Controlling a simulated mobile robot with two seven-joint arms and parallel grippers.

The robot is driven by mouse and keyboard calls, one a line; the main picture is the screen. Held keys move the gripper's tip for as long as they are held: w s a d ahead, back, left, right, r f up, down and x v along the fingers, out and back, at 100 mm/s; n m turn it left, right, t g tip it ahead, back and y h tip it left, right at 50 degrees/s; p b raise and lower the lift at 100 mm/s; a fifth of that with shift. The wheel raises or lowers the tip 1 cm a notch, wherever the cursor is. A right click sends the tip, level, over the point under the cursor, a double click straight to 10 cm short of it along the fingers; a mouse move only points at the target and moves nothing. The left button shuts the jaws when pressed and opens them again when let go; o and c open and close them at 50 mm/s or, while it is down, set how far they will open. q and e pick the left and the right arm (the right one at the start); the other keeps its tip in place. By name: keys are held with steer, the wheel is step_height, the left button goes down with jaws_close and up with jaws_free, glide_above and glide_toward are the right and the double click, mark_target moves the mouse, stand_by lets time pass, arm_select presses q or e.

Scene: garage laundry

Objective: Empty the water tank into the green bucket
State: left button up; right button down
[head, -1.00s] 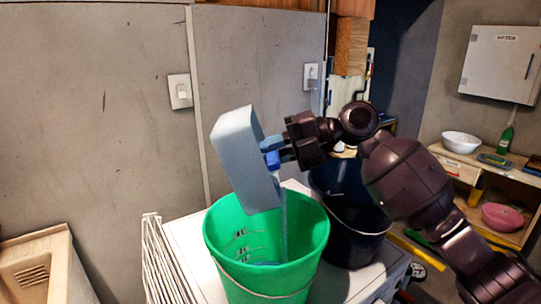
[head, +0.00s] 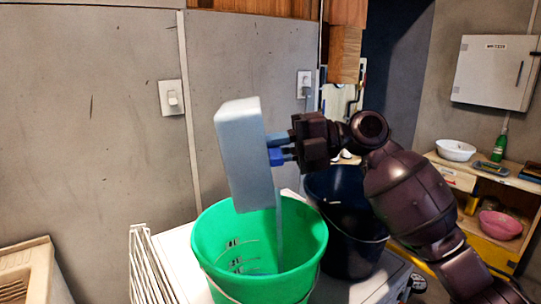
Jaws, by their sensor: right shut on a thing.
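The water tank (head: 246,158) is a pale grey-blue box, held upright with a slight tilt above the green bucket (head: 215,245). My right gripper (head: 279,150) is shut on the tank's blue handle (head: 276,157) at its right side. A thin bluish stream (head: 279,235) runs down from the tank's lower right into the bucket. The bucket stands on a white top and has level marks on its inner wall. Its bottom is only partly visible, so I cannot tell the water level. My left gripper is not in view.
A dark bucket (head: 345,245) stands right behind the green one on the white machine top (head: 180,250). A wooden shelf with bowls (head: 456,150) is at right.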

steer(key=shift+w+d+f, duration=0.1)
steer(key=shift+d+f, duration=0.05)
steer(key=shift+f, duration=0.05)
steer(key=shift+d+y+b, duration=0.25)
steer(key=shift+y+b, duration=0.35)
steer(key=shift+b, duration=0.2)
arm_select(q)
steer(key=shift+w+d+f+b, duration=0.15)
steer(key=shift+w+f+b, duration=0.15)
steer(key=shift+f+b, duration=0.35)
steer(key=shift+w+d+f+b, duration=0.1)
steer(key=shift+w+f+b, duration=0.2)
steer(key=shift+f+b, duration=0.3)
arm_select(e)
steer(key=shift+d+y, duration=0.6)
steer(key=shift+y, duration=0.2)
steer(key=shift+d+r, duration=0.15)
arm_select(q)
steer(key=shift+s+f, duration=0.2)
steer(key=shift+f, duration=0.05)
